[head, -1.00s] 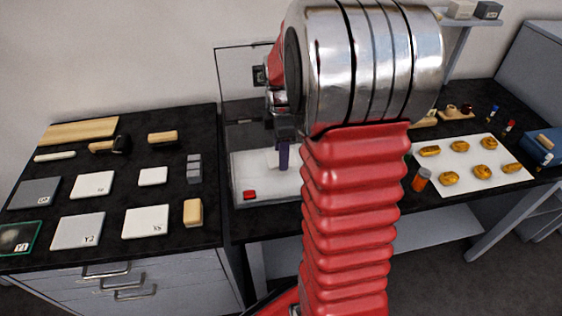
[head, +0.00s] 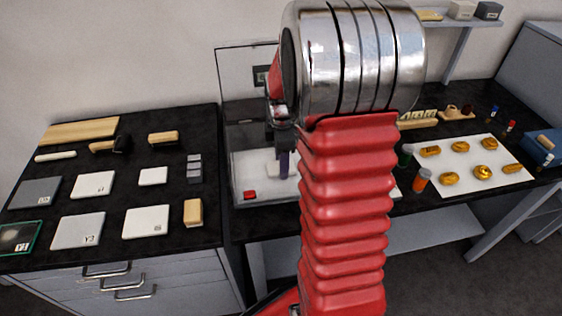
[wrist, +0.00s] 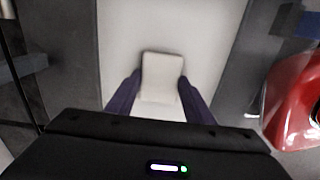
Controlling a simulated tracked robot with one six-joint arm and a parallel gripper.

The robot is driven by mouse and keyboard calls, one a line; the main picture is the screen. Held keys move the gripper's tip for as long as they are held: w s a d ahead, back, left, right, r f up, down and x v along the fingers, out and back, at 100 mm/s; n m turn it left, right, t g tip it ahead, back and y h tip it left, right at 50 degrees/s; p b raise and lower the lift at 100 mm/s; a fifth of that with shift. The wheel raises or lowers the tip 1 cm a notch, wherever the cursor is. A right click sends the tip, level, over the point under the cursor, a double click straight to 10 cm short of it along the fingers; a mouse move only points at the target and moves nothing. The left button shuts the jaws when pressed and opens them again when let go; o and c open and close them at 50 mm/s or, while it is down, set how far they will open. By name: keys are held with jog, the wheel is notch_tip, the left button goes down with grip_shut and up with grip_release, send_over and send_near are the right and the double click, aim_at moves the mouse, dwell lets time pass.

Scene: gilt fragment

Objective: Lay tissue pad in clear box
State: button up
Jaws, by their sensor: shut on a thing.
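My gripper (wrist: 160,100) has two dark purple fingers, shut on the white tissue pad (wrist: 162,72) between them. In the wrist view the pad lies over a pale surface. In the head view my gripper (head: 284,164) is inside the outline of a clear-walled case with dark edges, taken as the clear box (head: 233,125). The pad shows there as a small pale patch (head: 273,170), low above the white floor. I cannot tell whether it touches the floor. My arm hides the right part of the box.
Left, a black bench holds several pale tiles (head: 78,230) and a tan block (head: 193,213). Right, a white sheet (head: 470,166) bears several golden pieces, with an orange vial (head: 422,180) beside it.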

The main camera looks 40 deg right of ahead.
jog(key=o, duration=1)
jog(key=shift+r, duration=0.1)
notch_tip(320, 180, up, 12)
dwell(0.5)
jog(key=shift+s+a+r+m+t, duration=0.9)
jog(key=shift+s+a+m, duration=1.45)
jog(key=shift+a, duration=1.3)
jog(key=shift+s+a+r+m+t, duration=0.9)
jog(key=shift+s+a+m, duration=1)
jog(key=shift+s+a, duration=1.3)
jog(key=shift+s+a+r+m+t, duration=0.9)
jog(key=shift+s+a+m, duration=1.2)
jog(key=shift+a, duration=2)
jog(key=shift+f, duration=0.1)
